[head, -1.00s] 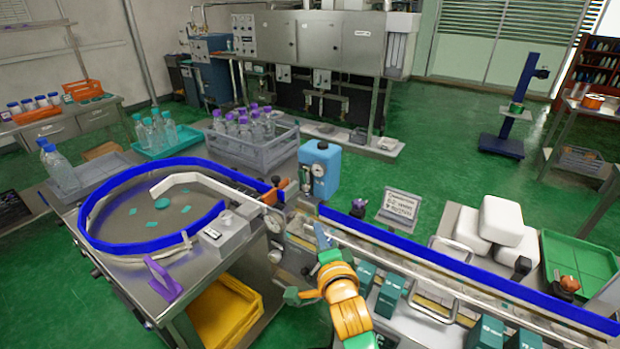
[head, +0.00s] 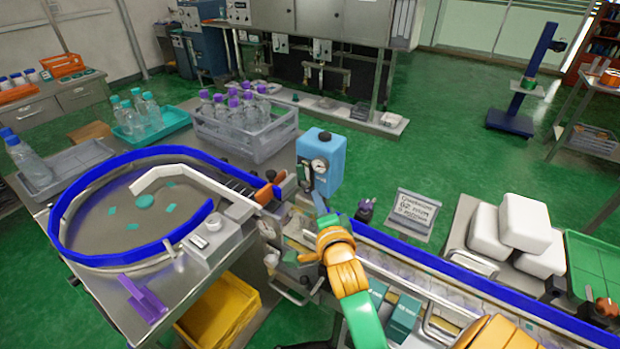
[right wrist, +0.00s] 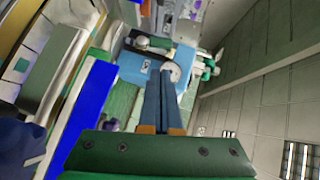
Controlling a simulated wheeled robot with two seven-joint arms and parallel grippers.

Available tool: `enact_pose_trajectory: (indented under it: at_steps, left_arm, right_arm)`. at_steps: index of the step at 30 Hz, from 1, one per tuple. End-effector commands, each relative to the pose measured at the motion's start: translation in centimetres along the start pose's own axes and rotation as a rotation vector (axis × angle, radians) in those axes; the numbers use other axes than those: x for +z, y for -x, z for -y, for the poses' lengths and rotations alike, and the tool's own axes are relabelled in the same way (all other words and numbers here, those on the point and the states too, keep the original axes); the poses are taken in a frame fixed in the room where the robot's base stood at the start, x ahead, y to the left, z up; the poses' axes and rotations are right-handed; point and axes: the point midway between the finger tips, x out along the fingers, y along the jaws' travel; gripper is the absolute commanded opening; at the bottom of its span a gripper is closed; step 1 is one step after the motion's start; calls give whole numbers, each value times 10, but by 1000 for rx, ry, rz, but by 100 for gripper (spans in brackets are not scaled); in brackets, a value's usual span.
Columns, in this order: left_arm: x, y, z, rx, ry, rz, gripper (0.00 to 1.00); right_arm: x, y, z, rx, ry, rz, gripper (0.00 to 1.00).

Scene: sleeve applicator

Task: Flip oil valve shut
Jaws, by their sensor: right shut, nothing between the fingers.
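A blue box (head: 322,155) with a round gauge (head: 319,166) on its front stands behind the conveyor in the head view. It also shows in the right wrist view (right wrist: 134,68), with its gauge (right wrist: 172,72) just beyond my fingertips. I cannot make out clearly which part is the oil valve or how its lever stands. My right gripper (head: 320,203) is just below and in front of the box; its fingers (right wrist: 165,82) are shut together and empty. They cover part of the box's front, and contact cannot be told.
A blue-railed round table (head: 86,270) is at left, with a grey bottle crate (head: 240,147) behind it. The blue-railed conveyor (head: 455,268) runs right. A small sign (head: 413,214), a dark knob (head: 365,210) and white containers (head: 523,222) stand behind it.

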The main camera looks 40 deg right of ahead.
Motion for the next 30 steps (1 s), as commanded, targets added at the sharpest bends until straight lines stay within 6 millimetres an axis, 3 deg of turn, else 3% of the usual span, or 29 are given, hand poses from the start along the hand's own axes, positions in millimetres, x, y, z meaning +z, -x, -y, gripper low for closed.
enact_pose_trajectory:
  at_steps: [9,15,30]
  left_arm:
    - [0,5,1,-1,0,0,50]
    - [-1,4,1,-1,0,-1,50]
    - [-1,4,1,-1,-1,-2,50]
  right_arm:
    - [-1,-61,2,-1,3,-1,0]
    - [0,-88,0,0,2,-1,0]
    - [0,-95,1,3,3,-1,0]
